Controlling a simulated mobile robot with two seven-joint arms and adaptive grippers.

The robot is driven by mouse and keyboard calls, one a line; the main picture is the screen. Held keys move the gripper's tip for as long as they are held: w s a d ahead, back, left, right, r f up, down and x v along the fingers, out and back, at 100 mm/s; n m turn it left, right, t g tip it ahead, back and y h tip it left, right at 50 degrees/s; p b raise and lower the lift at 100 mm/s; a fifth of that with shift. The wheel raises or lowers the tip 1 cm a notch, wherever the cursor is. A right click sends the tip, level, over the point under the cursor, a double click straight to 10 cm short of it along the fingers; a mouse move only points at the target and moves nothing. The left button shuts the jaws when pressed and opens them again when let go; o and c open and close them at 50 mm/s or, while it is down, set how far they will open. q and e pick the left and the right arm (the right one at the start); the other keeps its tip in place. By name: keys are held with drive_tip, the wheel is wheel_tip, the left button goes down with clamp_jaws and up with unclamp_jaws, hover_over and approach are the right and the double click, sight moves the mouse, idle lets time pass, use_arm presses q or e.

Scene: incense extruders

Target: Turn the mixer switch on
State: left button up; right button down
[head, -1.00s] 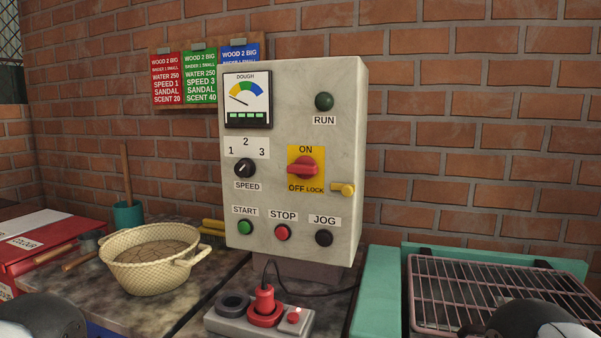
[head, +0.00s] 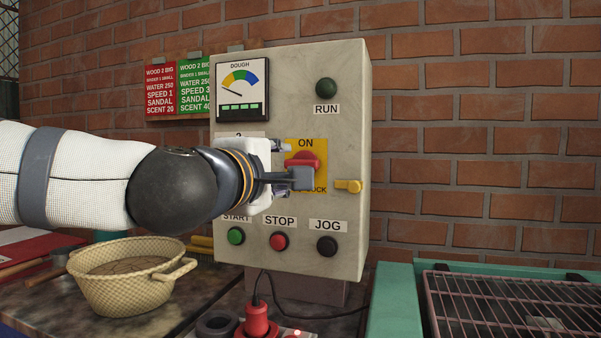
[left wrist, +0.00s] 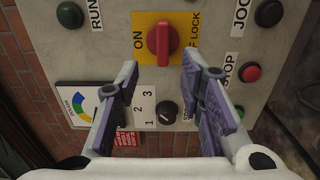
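The mixer switch is a red rotary handle (head: 303,160) on a yellow plate (head: 306,146) marked ON above and OFF LOCK below, on the front of a grey control box (head: 345,125). The handle lies level, across the ON–OFF line. It also shows in the left wrist view (left wrist: 163,42). My left gripper (head: 292,162) is at the plate, open, one finger toward ON and the other toward OFF. In the left wrist view, its fingertips (left wrist: 159,65) are spread to either side of the handle's near end, with gaps visible. My right gripper is out of view.
The box also bears a yellow latch (head: 348,186), green START (head: 236,236), red STOP (head: 278,241) and black JOG (head: 327,246) buttons. Below stand a red plug (head: 257,318) and a woven basket (head: 125,280). A wire rack (head: 510,310) is at the lower right.

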sight(300, 164)
use_arm(q)
drive_tip(key=x, duration=0.9)
drive_tip(key=shift+f+p, duration=0.2)
drive_tip(key=shift+p, duration=0.15)
drive_tip(key=shift+c, duration=0.6)
clamp_jaws()
